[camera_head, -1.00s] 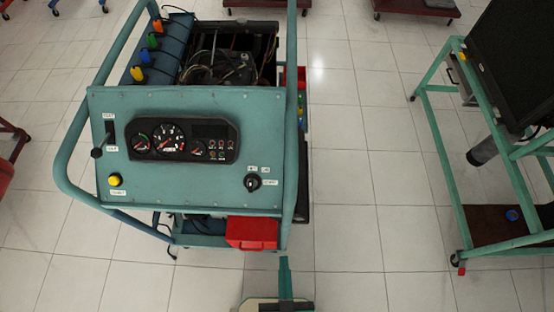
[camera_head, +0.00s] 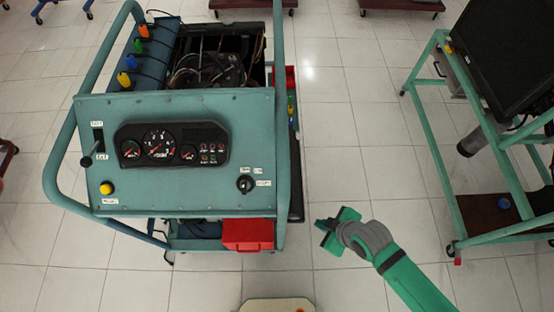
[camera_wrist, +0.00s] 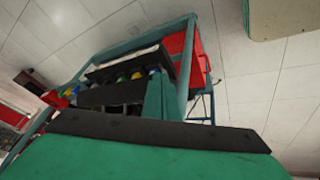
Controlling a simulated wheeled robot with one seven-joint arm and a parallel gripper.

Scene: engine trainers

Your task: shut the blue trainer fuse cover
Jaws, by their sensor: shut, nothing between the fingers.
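The blue trainer (camera_head: 180,185) stands left of centre, its gauge panel facing me. On its right side a dark flap-like panel (camera_head: 296,185) sticks out, which looks like the fuse cover, standing open. Small coloured parts (camera_head: 291,112) show behind it. In the wrist view a dark panel with a pale edge (camera_wrist: 125,62) stands out over yellow, green and blue parts (camera_wrist: 138,75). My gripper (camera_head: 326,228) is shut and empty, to the right of the trainer's lower right corner, apart from the panel. Its green and dark parts fill the bottom of the wrist view.
A red box (camera_head: 248,235) is at the trainer's lower front. The trainer's tube frame (camera_head: 279,60) runs up its right side. A green stand (camera_head: 455,205) with a dark screen is at the right. Tiled floor (camera_head: 345,150) lies clear between them.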

